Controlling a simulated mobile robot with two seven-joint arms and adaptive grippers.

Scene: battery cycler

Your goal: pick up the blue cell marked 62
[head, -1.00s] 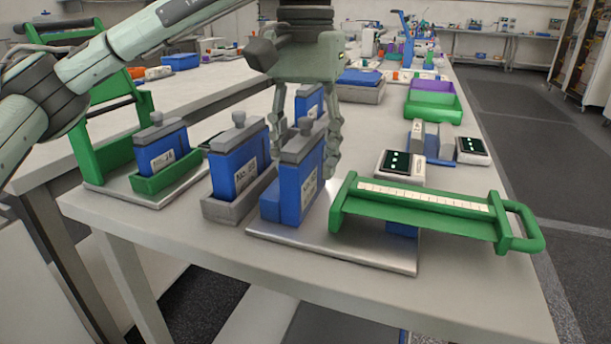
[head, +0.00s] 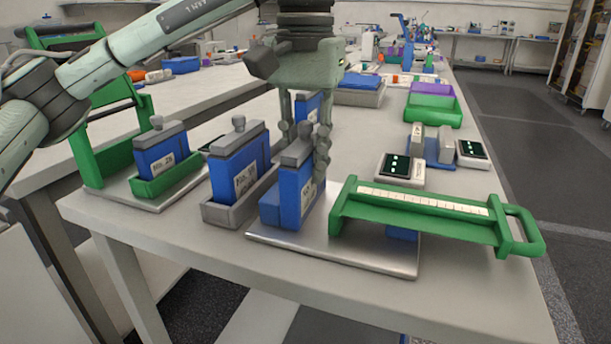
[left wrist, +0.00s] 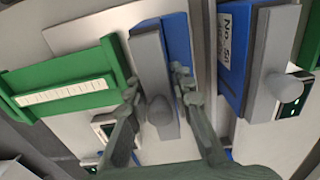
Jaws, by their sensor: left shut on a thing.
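A blue cell with a grey cap and round knob (head: 290,192) stands upright in a blue holder on a metal plate (head: 340,248). Its label is too small to read in the head view, so I cannot confirm the 62. My left gripper (head: 305,155) is above it, pointing down, with its fingers shut on the grey cap. In the left wrist view the fingers (left wrist: 155,88) lie on both sides of the cap of this cell (left wrist: 177,45). I cannot see a gap under the cell. My right gripper is not in view.
A green slide with a white scale (head: 420,200) is right of the held cell. Another blue cell (head: 240,165) stands close left in a grey tray (head: 225,212). One more (head: 160,150) sits in a green holder at left. A blue cell (head: 306,106) is behind.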

